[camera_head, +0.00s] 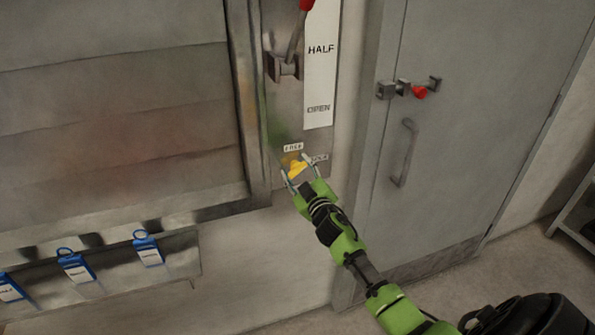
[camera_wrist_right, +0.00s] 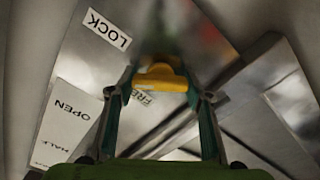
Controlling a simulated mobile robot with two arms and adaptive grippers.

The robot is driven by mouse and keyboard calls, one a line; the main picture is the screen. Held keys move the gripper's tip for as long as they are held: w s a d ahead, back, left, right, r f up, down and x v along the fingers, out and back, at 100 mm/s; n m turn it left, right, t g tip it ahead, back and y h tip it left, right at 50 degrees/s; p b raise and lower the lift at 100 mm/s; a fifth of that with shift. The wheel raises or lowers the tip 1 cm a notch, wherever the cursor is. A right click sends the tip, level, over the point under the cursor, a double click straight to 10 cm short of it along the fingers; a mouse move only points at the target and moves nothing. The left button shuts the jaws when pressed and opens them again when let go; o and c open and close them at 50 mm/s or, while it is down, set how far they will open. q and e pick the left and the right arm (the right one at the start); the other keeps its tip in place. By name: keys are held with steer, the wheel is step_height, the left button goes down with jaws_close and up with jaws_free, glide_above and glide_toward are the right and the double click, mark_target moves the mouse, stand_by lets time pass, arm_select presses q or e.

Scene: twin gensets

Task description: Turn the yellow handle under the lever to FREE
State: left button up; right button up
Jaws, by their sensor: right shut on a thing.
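The yellow handle (camera_head: 296,169) sits low on the metal lever plate, between a FREE label (camera_head: 293,147) above it and a second label to its right, partly covered by my gripper. In the right wrist view the yellow handle (camera_wrist_right: 160,77) lies between my fingertips, with the LOCK label (camera_wrist_right: 107,29) and the FREE label (camera_wrist_right: 145,97) near it. My right gripper (camera_head: 299,170) is shut on the yellow handle. The lever (camera_head: 295,40) with a red knob stands above, beside the HALF marking on a white strip (camera_head: 320,70). My left gripper is out of view.
A grey door (camera_head: 450,130) with a bar handle (camera_head: 405,152) and a red-knobbed latch (camera_head: 419,92) is to the right. A slatted panel (camera_head: 110,110) is to the left. Blue tags (camera_head: 147,248) hang on a rail below it. A shelf edge (camera_head: 575,215) shows at the far right.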

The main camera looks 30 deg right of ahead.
steer(key=n, duration=0.5)
steer(key=shift+f+n+b, duration=0.1)
steer(key=shift+n+b, duration=0.2)
steer(key=shift+b, duration=0.05)
steer(key=n, duration=0.5)
steer(key=shift+f, duration=0.1)
steer(key=shift+n, duration=0.3)
steer(key=o, duration=1.1)
steer(key=shift+s+a, duration=0.1)
steer(key=v, duration=1.1)
steer(key=shift+s+a, duration=0.2)
steer(key=shift+s, duration=0.2)
